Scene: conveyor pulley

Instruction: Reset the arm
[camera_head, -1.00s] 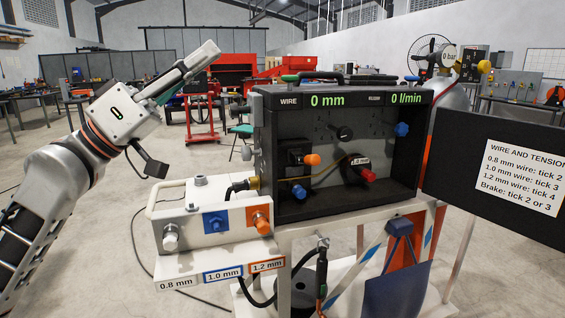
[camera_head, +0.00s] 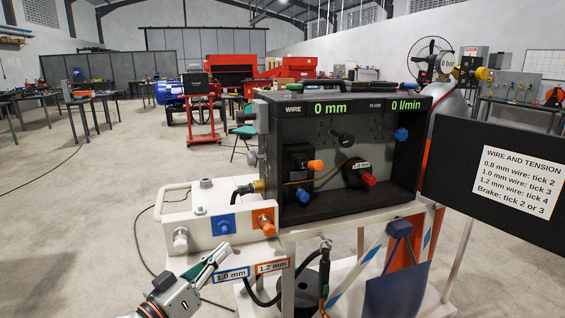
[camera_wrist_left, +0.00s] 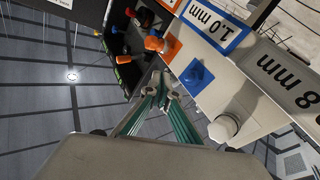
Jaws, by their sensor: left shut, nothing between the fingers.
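My left gripper (camera_head: 222,254) is low in the head view, in front of the white tray with the size labels. Its fingers are shut and empty and point up and to the right. They hide the 0.8 mm label. In the left wrist view the shut fingers (camera_wrist_left: 160,88) show in the middle, with the blue knob (camera_wrist_left: 197,75), the orange knob (camera_wrist_left: 160,44) and a white knob (camera_wrist_left: 223,128) beyond or beside them. I cannot tell whether the fingers touch anything. My right gripper is not in view.
The black wire feeder box (camera_head: 338,209) stands right of the tray (camera_head: 192,245) and reads 0 mm and 0 l/min. A black sign (camera_head: 458,190) sticks out at the right. A cable runs below the tray.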

